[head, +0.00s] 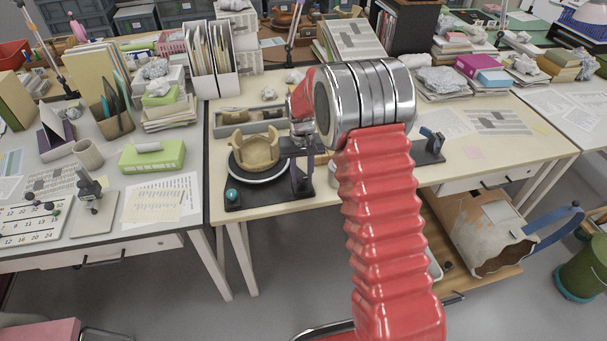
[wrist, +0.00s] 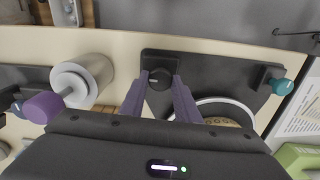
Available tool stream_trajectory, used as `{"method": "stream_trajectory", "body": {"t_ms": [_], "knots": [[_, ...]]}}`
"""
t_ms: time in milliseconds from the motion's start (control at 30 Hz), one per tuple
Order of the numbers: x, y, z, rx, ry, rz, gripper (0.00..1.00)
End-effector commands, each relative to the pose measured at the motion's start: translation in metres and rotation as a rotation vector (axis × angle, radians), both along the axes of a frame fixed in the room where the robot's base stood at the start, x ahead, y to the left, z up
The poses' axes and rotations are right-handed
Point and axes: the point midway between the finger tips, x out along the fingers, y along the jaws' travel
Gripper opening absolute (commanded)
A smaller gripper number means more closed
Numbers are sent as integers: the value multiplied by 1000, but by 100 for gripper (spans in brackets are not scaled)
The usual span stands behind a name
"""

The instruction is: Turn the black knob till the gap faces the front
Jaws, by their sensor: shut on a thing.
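A tan clay pot (head: 254,152) with an uneven, broken rim stands on a round turntable (head: 263,179) with a pale edge. Raised rim parts show at its left and right; I cannot tell surely which way the gap faces. The turntable sits on a black base (head: 262,198). My gripper (head: 302,192) points down at the right side of the base. In the wrist view, the purple fingers of my gripper (wrist: 160,88) are shut on the black knob (wrist: 160,76), which has a pale mark. In the head view the knob is hidden by the gripper.
A teal knob (head: 232,194) stands at the base's front left corner. A pale cylinder (wrist: 90,78) and a purple-ended tool (wrist: 43,107) are beside the base in the wrist view. A grey tray (head: 246,121) lies behind the pot. The table's front edge is close.

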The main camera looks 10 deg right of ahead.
Motion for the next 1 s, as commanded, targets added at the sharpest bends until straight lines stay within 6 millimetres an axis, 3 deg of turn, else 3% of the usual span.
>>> {"method": "stream_trajectory", "body": {"t_ms": [600,633,867,1000], "knots": [[0,1,1,1,-1,57,7],[0,1,0,1,-1,57,31],[0,0,0,1,0,56,47],[0,0,0,0,0,55,48]]}}
